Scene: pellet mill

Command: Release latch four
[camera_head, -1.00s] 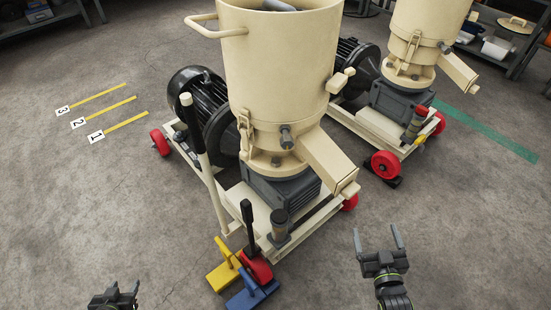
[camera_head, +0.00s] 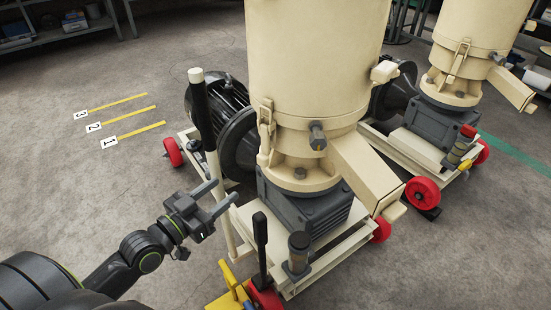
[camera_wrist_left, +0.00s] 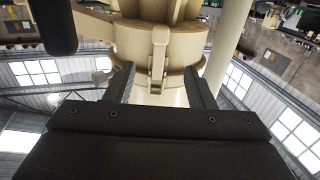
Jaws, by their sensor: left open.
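A cream toggle latch (camera_head: 266,128) is on the left side of the near pellet mill's cream drum (camera_head: 310,70), at the seam above its base. I see no number on it. My left gripper (camera_head: 226,192) is open and empty, to the left of the mill and below the latch, apart from it. In the left wrist view a cream latch (camera_wrist_left: 159,55) stands upright on a round flange, centred between and beyond the open fingers (camera_wrist_left: 160,88). My right gripper is out of view.
A cream post with a black grip (camera_head: 197,105) stands between my left gripper and the motor. A second mill (camera_head: 475,45) with a similar latch (camera_head: 459,56) stands at the right. Yellow floor strips (camera_head: 135,130) lie at the left on open floor.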

